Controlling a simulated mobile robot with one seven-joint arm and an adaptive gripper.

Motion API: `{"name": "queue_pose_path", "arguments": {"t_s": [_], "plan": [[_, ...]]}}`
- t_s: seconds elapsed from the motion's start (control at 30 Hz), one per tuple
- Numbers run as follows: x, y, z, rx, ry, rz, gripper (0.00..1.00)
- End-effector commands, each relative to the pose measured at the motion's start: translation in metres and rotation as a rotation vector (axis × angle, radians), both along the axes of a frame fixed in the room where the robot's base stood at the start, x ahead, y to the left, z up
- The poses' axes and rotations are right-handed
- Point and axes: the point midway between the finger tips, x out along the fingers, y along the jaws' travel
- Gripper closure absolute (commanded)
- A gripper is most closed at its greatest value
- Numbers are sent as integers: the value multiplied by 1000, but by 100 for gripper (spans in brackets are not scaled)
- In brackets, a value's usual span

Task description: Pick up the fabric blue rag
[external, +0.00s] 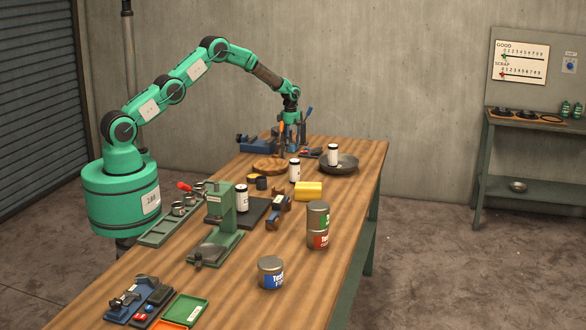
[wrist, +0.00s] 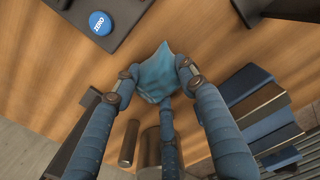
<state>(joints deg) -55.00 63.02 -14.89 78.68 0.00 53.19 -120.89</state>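The blue fabric rag (wrist: 157,72) shows in the wrist view as a bunched, light blue cloth with a pointed top edge. My gripper (wrist: 156,80) has blue fingers with dark joints around it. The left and right fingertips meet the cloth's two sides, and a third finger reaches its lower edge, so it looks closed on the cloth. In the external view my gripper (external: 291,140) points down over the far part of the table. I cannot make out the rag there. Whether the cloth is clear of the tabletop does not show.
A blue vise (external: 256,145) stands close left of my gripper. A wooden disc (external: 269,165), a dark pan (external: 338,166) and white canisters (external: 333,155) are close by. The wrist view shows a blue ZERO button (wrist: 99,23).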

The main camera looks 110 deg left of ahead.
Motion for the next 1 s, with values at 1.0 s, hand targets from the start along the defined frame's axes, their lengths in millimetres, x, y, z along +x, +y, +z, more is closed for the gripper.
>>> {"name": "queue_pose_path", "arguments": {"t_s": [1.0], "plan": [[0, 1, 73, 2, -1, 0, 81]]}}
